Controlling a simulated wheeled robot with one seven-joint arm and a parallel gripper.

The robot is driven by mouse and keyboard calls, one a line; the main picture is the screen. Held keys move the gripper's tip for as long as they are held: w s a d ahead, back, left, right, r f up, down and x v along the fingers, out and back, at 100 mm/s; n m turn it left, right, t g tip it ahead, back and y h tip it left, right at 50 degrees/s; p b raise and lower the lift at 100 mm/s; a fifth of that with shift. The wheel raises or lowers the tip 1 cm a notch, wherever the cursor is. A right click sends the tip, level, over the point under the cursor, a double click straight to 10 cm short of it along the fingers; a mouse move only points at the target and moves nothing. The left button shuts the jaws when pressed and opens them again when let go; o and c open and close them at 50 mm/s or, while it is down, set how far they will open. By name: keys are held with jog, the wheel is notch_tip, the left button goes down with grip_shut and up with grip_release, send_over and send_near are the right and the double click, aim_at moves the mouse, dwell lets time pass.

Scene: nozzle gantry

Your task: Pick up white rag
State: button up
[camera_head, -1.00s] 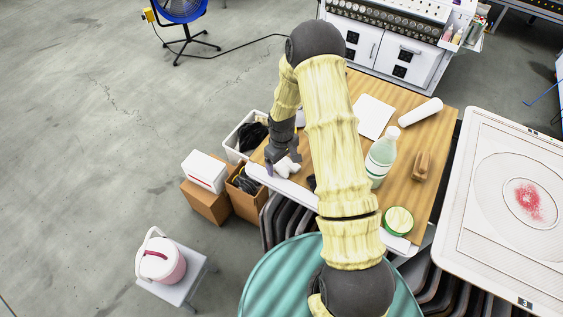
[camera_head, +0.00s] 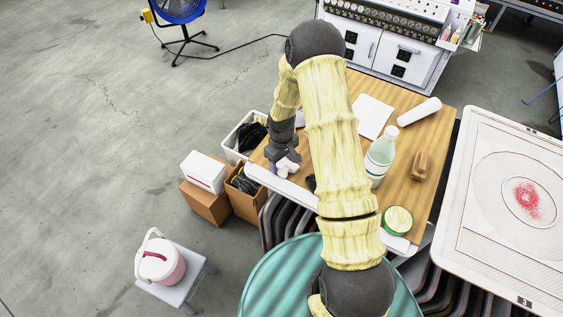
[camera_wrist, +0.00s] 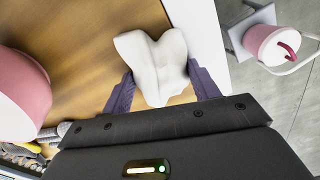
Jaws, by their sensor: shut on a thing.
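The white rag (camera_wrist: 155,65) is a crumpled white lump between my gripper's two fingers in the wrist view. My gripper (camera_wrist: 160,88) is shut on it, with a dark finger on either side. In the head view the rag (camera_head: 287,167) shows at the near left edge of the wooden table (camera_head: 437,127), just below my gripper (camera_head: 281,163). I cannot tell whether the rag still touches the tabletop.
A clear bottle (camera_head: 380,158), a brown brush-like block (camera_head: 421,165), a white roll (camera_head: 420,111), a white sheet (camera_head: 373,116) and a green-rimmed round tin (camera_head: 398,220) are on the table. Boxes (camera_head: 205,173) stand left of it. A pink bucket (camera_head: 161,263) sits on a stool.

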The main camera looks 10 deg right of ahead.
aim_at(281, 161)
notch_tip(281, 161, up, 10)
jog(key=b, duration=0.2)
dwell(0.3)
jog(key=shift+o, duration=0.8)
jog(key=shift+c, duration=0.4)
jog(key=shift+f, duration=0.1)
